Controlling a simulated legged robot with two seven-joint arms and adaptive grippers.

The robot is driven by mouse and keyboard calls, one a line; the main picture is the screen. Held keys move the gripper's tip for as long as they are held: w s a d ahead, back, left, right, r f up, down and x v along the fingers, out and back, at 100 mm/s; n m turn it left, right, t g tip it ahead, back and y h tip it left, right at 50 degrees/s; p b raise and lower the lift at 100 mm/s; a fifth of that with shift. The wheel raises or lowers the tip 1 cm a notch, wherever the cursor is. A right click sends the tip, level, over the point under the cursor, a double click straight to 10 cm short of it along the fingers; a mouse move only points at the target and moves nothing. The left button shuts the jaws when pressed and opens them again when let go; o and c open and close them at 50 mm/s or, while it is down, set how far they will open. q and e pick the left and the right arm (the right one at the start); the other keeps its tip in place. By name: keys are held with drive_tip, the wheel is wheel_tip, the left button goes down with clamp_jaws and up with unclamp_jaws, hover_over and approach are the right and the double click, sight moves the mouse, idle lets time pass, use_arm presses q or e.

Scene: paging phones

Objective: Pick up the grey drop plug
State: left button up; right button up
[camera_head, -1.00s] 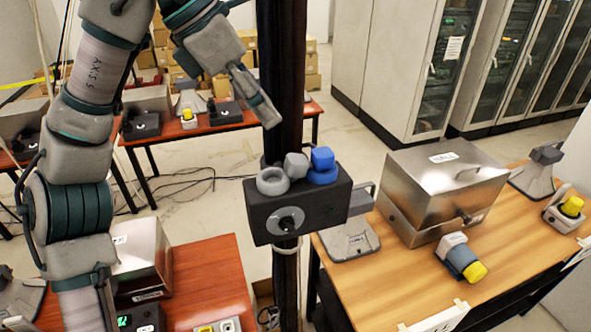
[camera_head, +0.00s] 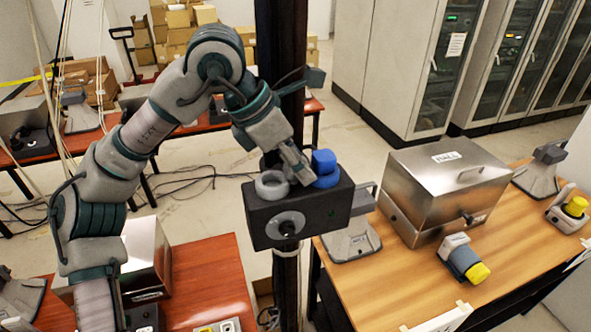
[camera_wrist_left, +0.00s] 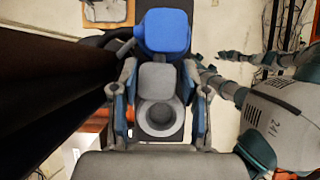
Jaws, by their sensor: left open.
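The grey drop plug (camera_wrist_left: 158,76) shows in the left wrist view as a rounded grey block beside the grey ring (camera_wrist_left: 160,117), on top of a black box (camera_head: 330,214). In the head view my left gripper (camera_head: 300,172) is low over the box top and hides the grey plug. In the wrist view the open fingers of my left gripper (camera_wrist_left: 159,68) stand on either side of the plug; I cannot tell whether they touch it. The grey ring (camera_head: 272,184) looks empty. A blue plug (camera_head: 323,160) sits on a blue ring (camera_head: 327,179) close beside my gripper. My right gripper is not in view.
A dark post (camera_head: 279,60) rises just behind the box. A wooden table (camera_head: 405,285) at right holds a metal case (camera_head: 443,190) and a yellow-tipped device (camera_head: 463,259). A red table (camera_head: 200,275) is at lower left. Cabinets (camera_head: 400,60) stand behind.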

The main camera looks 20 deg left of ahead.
use_arm(q)
drive_tip(key=shift+s+d, duration=0.1)
drive_tip(key=shift+d, duration=0.05)
drive_tip(key=shift+c, duration=1.4)
drive_tip(key=shift+r, duration=0.1)
drive_tip(key=c, duration=0.5)
clamp_jaws()
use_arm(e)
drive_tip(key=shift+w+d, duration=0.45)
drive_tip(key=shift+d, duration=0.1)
